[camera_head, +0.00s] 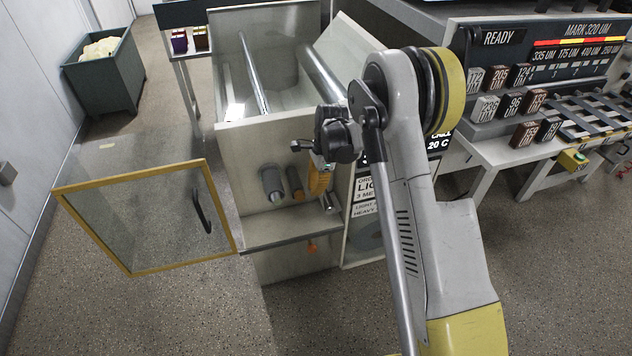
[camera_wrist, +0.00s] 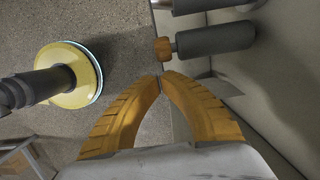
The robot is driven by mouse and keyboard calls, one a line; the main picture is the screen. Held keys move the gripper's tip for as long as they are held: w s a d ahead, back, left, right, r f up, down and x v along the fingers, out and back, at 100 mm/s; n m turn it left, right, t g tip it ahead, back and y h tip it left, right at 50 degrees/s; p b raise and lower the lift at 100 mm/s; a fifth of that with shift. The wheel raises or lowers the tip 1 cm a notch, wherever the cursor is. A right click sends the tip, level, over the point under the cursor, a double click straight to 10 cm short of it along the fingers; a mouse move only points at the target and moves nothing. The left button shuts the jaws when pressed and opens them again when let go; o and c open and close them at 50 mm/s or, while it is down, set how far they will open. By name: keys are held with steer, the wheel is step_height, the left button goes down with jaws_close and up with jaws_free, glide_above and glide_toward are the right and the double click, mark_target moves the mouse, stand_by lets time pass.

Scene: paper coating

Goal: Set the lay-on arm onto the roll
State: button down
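My gripper shows in the wrist view (camera_wrist: 161,78) with its two orange fingers curved together and their tips meeting, with nothing visible between them. In the head view its orange fingers (camera_head: 319,181) are at the front of the pale machine, partly hidden by my arm. Just beyond the tips in the wrist view is an orange knob (camera_wrist: 163,49) on the end of a grey cylinder (camera_wrist: 215,40), apart from the fingers. In the head view this cylinder (camera_head: 295,184) is beside a second grey cylinder (camera_head: 271,182). I cannot tell which part is the lay-on arm or the roll.
A yellow-framed clear door (camera_head: 140,205) stands open at the left. A rack of labelled blocks (camera_head: 515,103) is at the right.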

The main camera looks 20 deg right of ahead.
steer(key=shift+a+f, duration=0.15)
steer(key=shift+f, duration=0.75)
steer(key=shift+a, duration=0.15)
steer(key=shift+a+r, duration=0.2)
steer(key=shift+a, duration=0.65)
